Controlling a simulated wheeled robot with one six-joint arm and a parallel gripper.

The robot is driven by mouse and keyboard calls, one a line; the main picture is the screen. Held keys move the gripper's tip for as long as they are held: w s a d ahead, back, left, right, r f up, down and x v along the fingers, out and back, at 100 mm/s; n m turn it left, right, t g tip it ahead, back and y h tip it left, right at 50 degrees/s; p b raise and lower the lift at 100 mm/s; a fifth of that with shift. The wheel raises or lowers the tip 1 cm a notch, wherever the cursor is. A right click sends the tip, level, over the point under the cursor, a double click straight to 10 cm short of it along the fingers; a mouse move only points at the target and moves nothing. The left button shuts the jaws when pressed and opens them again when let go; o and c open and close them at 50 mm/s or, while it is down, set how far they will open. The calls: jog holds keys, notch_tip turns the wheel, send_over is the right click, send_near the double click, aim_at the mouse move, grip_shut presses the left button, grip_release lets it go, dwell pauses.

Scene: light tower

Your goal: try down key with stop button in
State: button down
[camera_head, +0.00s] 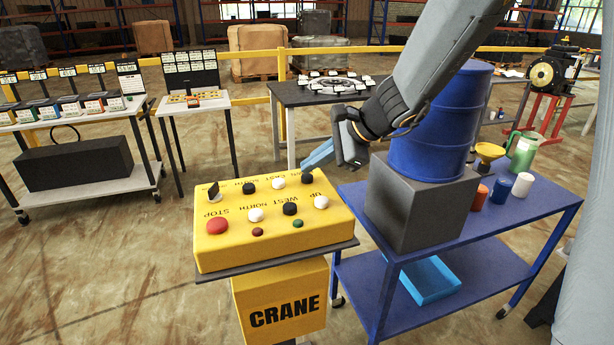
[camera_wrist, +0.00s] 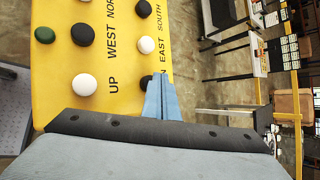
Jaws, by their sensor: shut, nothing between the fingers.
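The yellow crane control box (camera_head: 238,206) stands in front of me with black and white keys on top. The red stop button (camera_head: 217,226) is at its left; I cannot tell whether it is pressed in. A black key (camera_head: 307,179) sits at the far right corner, by a partly hidden label next to EAST. My gripper (camera_head: 307,168) is shut and empty, its blue fingers slanting down close above that key. In the wrist view the fingers (camera_wrist: 161,84) partly cover the black key (camera_wrist: 146,82) and the lettering; I cannot tell whether they touch it.
A dark grey block (camera_head: 415,215) with a blue drum (camera_head: 435,130) stands on the blue cart (camera_head: 500,230), right of the box. Cups and a green jug (camera_head: 523,152) stand farther right. A dark table (camera_head: 315,93) is behind.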

aim_at(312, 178)
jog(key=shift+f+b, duration=0.5)
jog(key=shift+f, duration=0.1)
dwell(0.4)
jog(key=shift+r, duration=0.15)
dwell(1.4)
jog(key=shift+r+p, duration=0.8)
jog(key=shift+r, duration=0.1)
jog(key=shift+r+p, duration=2.05)
jog(key=shift+r, duration=0.45)
